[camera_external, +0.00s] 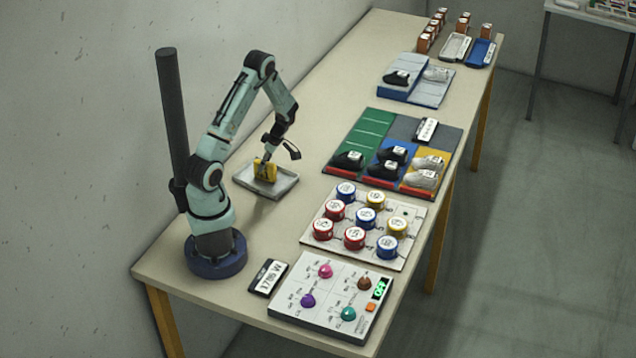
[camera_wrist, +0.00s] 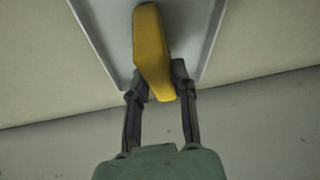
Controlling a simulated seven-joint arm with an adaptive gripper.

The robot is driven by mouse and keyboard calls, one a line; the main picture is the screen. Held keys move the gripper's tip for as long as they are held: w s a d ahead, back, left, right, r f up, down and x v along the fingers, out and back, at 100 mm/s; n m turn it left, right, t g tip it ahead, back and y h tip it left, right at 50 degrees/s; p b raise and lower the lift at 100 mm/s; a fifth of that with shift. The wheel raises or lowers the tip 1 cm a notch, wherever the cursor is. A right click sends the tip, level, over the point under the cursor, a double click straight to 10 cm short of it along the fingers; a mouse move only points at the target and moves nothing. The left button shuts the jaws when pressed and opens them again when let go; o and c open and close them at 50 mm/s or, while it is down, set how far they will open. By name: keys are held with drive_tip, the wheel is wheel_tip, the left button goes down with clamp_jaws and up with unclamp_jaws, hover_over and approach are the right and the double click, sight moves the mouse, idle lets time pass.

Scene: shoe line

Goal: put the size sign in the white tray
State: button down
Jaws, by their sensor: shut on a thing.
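The size sign is a yellow block-like piece (camera_external: 264,169) with a dark mark on its face. It is upright over the white tray (camera_external: 281,188), towards its back left part. My gripper (camera_external: 265,160) is above the tray, shut on the yellow sign. In the wrist view my gripper (camera_wrist: 161,88) has its fingers on both sides of the near end of the yellow sign (camera_wrist: 151,45), and the tray (camera_wrist: 205,50) lies behind it. I cannot tell whether the sign's lower edge touches the tray floor.
To the right lie a board with coloured round pots (camera_external: 365,217), a sectioned mat with shoes (camera_external: 372,130) and a panel with coloured knobs (camera_external: 330,297). A number plate (camera_external: 268,278) lies near my base. A wall runs along the left table edge. The table behind the tray is clear.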

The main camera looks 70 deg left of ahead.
drive_tip(key=shift+f, duration=0.15)
drive_tip(key=c, duration=0.9)
unclamp_jaws()
drive_tip(key=shift+c, duration=0.2)
drive_tip(key=v, duration=1.2)
drive_tip(key=shift+r, duration=0.2)
drive_tip(key=s+d+r+m+t, duration=0.1)
drive_tip(key=d+r+m, duration=0.4)
drive_tip(key=d+m, duration=0.25)
drive_tip(key=s+d+r+m+t+h, duration=0.2)
drive_tip(key=s+d+r+m, duration=0.2)
drive_tip(key=s+d+m, duration=0.8)
drive_tip(key=d+m, duration=0.2)
drive_tip(key=m, duration=0.4)
drive_tip(key=shift+s+d, duration=0.2)
drive_tip(key=shift+d, duration=0.05)
